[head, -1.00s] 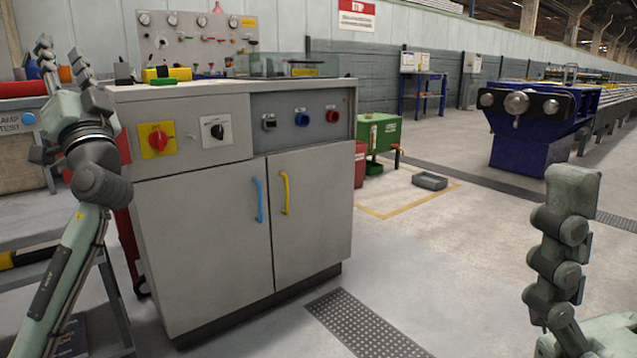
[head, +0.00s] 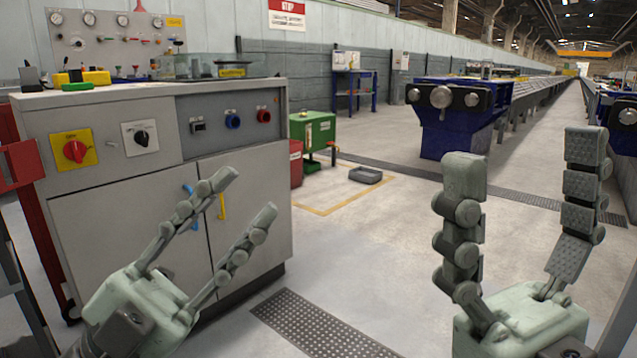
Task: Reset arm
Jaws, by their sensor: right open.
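My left gripper (head: 250,192) is in the lower left of the head view, in front of the grey control cabinet. Its two fingers point up and to the right, spread apart with nothing between them. My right gripper (head: 525,150) is at the lower right, its fingers upright and wide apart, with only floor and background behind the gap. Both grippers look empty. Most of both arms is outside the view.
The grey cabinet (head: 110,235) with knobs and blue and yellow handles stands at left. A blue machine (head: 455,135) stands further back. Open floor lies between.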

